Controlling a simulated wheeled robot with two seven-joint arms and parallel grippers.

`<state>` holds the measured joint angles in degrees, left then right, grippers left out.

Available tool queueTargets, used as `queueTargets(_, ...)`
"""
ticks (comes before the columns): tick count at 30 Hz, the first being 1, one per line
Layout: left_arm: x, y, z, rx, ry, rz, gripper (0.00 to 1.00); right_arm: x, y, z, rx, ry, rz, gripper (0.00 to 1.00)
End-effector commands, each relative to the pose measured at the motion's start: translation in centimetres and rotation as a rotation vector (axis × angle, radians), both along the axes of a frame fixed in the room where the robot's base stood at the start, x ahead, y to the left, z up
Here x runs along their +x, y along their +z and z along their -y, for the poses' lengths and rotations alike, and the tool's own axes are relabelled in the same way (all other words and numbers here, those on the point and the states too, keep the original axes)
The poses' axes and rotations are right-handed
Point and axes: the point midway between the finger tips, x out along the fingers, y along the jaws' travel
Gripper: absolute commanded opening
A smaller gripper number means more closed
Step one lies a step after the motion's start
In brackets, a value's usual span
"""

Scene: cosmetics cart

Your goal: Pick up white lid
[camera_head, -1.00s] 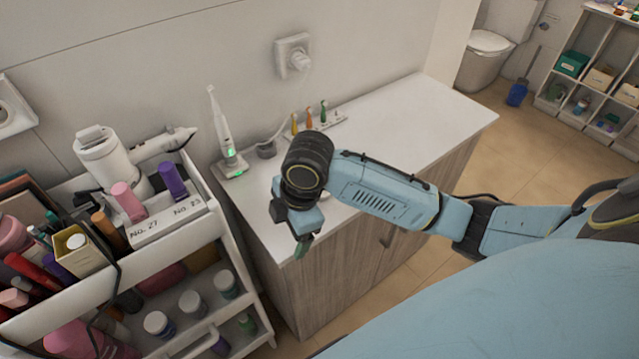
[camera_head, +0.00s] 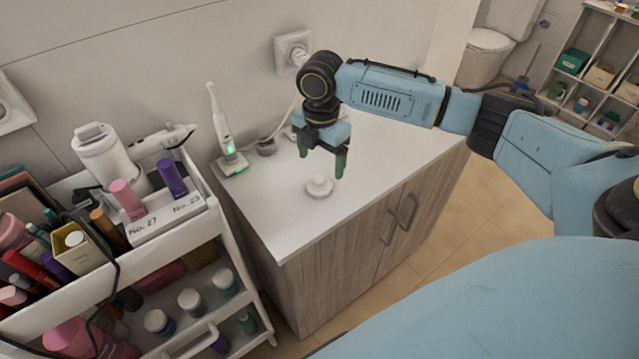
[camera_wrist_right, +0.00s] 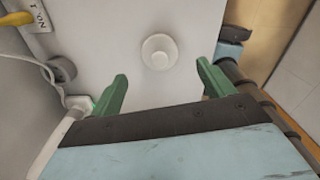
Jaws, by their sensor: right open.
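The white lid (camera_head: 319,187) is a small round disc with a raised knob. It lies on the white top of the wooden cabinet (camera_head: 400,150) in the head view. My right gripper (camera_head: 322,166) is open and empty, with green fingers pointing down, above and slightly behind the lid. In the right wrist view the lid (camera_wrist_right: 159,52) is ahead of the open green fingers (camera_wrist_right: 160,90), between their lines and apart from them. My left gripper is not in view.
An electric toothbrush on its charger (camera_head: 226,135) stands on the cabinet left of my gripper. A white cart (camera_head: 165,225) full of cosmetics stands at the left. The cabinet top around the lid is clear. A wall socket (camera_head: 293,50) is behind.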

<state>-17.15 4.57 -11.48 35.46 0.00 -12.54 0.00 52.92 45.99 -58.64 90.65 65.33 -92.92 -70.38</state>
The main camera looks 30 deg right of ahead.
Motion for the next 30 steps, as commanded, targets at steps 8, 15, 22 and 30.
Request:
queueTargets(8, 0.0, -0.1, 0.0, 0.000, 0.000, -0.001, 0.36, 0.0, -2.3, -0.1, 0.000, 0.000, -0.001, 0.81)
queueTargets(15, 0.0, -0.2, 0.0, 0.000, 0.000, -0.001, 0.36, 0.0, -5.9, -0.3, -0.001, -0.001, 0.000, 0.81)
queueTargets(22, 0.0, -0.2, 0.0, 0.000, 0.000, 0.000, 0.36, 0.0, -6.6, -0.3, 0.000, 0.000, 0.002, 0.81)
queueTargets(30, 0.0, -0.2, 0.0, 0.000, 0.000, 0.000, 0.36, 0.0, -6.6, -0.3, 0.000, 0.000, 0.002, 0.58)
